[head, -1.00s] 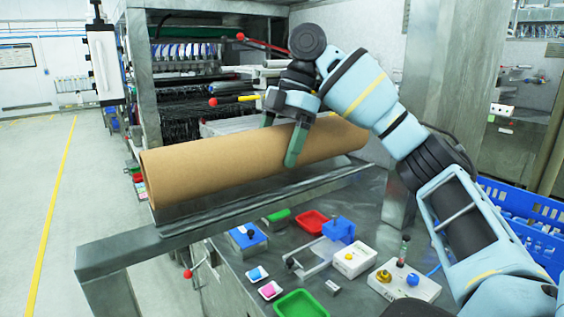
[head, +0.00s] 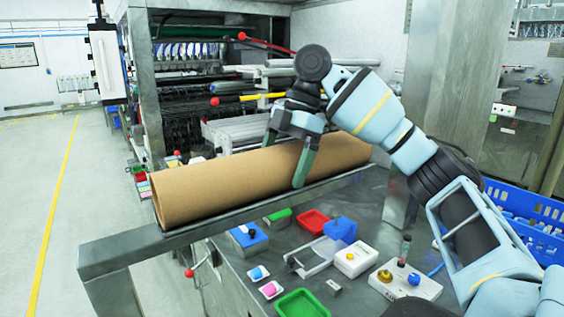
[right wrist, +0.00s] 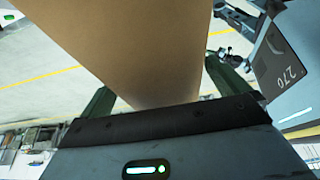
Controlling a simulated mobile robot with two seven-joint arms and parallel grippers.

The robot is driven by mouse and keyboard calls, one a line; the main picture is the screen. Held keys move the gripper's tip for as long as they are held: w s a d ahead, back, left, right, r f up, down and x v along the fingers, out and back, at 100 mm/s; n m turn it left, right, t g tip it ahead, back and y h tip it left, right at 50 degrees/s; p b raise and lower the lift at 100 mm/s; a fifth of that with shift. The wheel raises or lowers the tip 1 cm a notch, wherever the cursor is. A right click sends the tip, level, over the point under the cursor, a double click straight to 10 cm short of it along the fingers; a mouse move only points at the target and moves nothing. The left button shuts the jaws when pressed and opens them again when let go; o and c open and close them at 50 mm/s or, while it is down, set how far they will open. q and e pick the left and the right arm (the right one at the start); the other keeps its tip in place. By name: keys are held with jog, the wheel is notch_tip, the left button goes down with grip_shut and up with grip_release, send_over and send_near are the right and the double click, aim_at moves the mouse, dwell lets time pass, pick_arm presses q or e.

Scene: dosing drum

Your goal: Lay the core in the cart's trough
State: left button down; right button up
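The core (head: 230,183) is a long brown cardboard tube. In the head view it lies lengthwise in the cart's trough (head: 205,222), whose grey metal edge shows along its near side. My right gripper (head: 283,163) is over the core's middle with one finger on each side of it. In the right wrist view the core (right wrist: 140,45) runs between the fingers, with a small gap by the right finger, so the gripper (right wrist: 165,85) looks open around it. The trough's bottom is hidden under the core. My left gripper is not in view.
A bench of coloured trays and switch boxes (head: 350,258) stands in front of the trough. A blue crate (head: 525,215) is at the right. A machine frame with rollers (head: 240,130) and red-knobbed levers stands behind. The floor at the left is clear.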

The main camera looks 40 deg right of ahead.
jog(key=shift+v, duration=6)
